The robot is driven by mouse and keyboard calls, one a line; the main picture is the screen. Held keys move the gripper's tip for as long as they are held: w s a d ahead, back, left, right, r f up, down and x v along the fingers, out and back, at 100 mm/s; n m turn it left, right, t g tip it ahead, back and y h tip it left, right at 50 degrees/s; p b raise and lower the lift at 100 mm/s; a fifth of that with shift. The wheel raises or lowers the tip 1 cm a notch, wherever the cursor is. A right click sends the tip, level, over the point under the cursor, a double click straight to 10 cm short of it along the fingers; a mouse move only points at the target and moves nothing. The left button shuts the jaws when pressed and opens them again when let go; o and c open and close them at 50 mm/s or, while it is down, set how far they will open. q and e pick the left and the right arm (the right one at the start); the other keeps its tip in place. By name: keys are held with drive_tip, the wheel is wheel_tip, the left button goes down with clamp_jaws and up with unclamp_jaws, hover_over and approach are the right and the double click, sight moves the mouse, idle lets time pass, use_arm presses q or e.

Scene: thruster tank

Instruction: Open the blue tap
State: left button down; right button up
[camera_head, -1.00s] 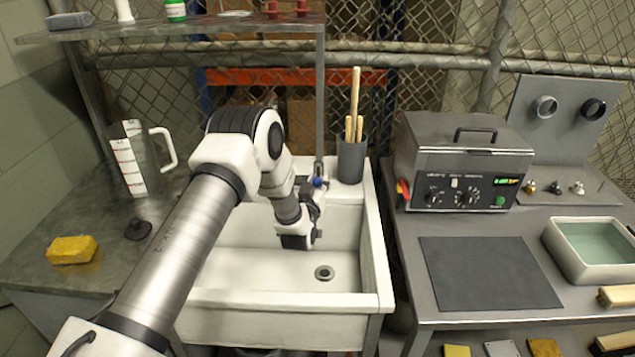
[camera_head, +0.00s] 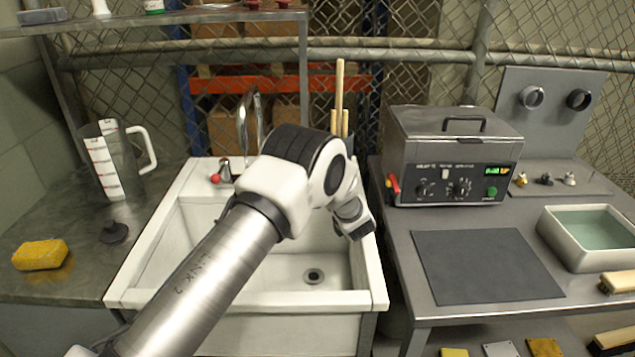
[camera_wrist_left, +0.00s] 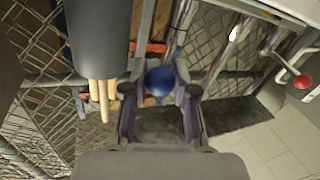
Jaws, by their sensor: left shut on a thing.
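The blue tap's round knob (camera_wrist_left: 160,80) sits between the two fingers of my left gripper (camera_wrist_left: 160,92) in the left wrist view, and the fingers are shut on it. In the head view my left arm's wrist (camera_head: 352,215) hides the blue tap and my gripper. The red tap (camera_head: 215,178) shows at the back left of the white sink (camera_head: 375,285), and its red knob shows at the right of the left wrist view (camera_wrist_left: 302,82). The metal spout (camera_head: 242,125) rises behind the sink. My right gripper is out of view.
A dark holder (camera_wrist_left: 97,30) with wooden handles (camera_wrist_left: 100,98) stands close beside my left gripper. A measuring jug (camera_head: 105,165), a black plunger-like piece (camera_head: 113,232) and a yellow sponge (camera_head: 40,255) are on the left counter. A grey heater box (camera_head: 455,150) stands right of the sink.

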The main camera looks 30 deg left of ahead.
use_arm(q)
drive_tip(key=shift+w, duration=0.15)
idle(0.3)
drive_tip(key=c, duration=0.9)
unclamp_jaws()
drive_tip(key=shift+r, duration=0.1)
